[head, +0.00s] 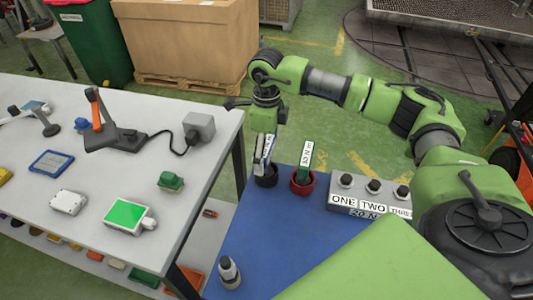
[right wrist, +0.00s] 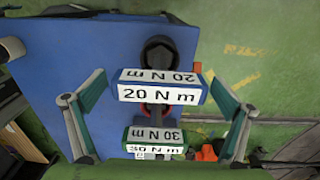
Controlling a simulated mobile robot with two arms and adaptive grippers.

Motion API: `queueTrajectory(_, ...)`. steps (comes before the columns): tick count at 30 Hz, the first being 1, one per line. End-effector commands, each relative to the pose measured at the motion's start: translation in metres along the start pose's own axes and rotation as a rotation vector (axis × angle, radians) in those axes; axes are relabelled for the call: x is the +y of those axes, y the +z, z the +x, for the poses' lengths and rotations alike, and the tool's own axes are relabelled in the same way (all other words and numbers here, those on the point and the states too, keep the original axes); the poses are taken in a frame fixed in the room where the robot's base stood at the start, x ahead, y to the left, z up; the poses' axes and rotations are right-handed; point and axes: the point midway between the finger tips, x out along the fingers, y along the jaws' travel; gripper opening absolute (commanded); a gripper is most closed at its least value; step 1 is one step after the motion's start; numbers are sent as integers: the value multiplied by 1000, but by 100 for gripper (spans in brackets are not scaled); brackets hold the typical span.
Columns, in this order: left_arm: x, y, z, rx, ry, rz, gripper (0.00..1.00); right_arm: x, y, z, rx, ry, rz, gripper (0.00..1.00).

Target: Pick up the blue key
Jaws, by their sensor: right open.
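The blue key (head: 261,158) stands upright in a black cup (head: 267,180) at the far left of the blue table top. Its block-shaped handle, labelled 20 N m, shows in the right wrist view (right wrist: 160,92). My right gripper (head: 264,140) is just above the blue key, pointing down. In the right wrist view its open fingers (right wrist: 157,88) are on either side of the handle, with gaps on both sides. The green key (head: 306,158), labelled 30 N m (right wrist: 154,136), stands beside it in a red cup (head: 302,184). My left gripper is out of view.
A grey box (head: 345,199) with several black knobs and labels ONE, TWO, THREE is right of the cups. A small grey-black fitting (head: 229,272) stands at the blue table's (head: 280,235) near left. A white table (head: 95,180) with tools is at left. The blue table's middle is clear.

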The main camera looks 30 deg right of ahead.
Motion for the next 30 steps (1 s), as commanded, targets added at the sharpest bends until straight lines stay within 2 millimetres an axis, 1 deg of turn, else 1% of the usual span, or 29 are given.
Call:
queueTrajectory(3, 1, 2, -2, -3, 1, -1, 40, 0, 0, 7, 0, 1, 0, 96)
queueTrajectory(9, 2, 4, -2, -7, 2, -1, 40, 0, 0, 8, -1, 0, -1, 96)
queueTrajectory(10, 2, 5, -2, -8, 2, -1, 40, 0, 0, 8, -1, 0, -1, 91)
queueTrajectory(11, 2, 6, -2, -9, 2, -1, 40, 0, 0, 8, -1, 0, -1, 83)
queueTrajectory(12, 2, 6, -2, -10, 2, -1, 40, 0, 0, 8, 0, 0, -1, 72)
queueTrajectory(14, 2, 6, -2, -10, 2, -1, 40, 0, 0, 8, 0, 0, -1, 57)
queueTrajectory(15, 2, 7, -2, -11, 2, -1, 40, 0, 0, 8, 0, 0, -1, 46)
queueTrajectory(16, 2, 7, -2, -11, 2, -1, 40, 0, 0, 8, 0, 0, -1, 41)
queueTrajectory(25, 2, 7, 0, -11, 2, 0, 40, 0, 1, 5, -2, -1, -1, 41)
queueTrajectory(28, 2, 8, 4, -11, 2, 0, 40, -1, 2, -6, -5, -3, -1, 41)
queueTrajectory(30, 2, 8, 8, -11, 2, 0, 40, 0, 2, -17, -6, -3, -2, 41)
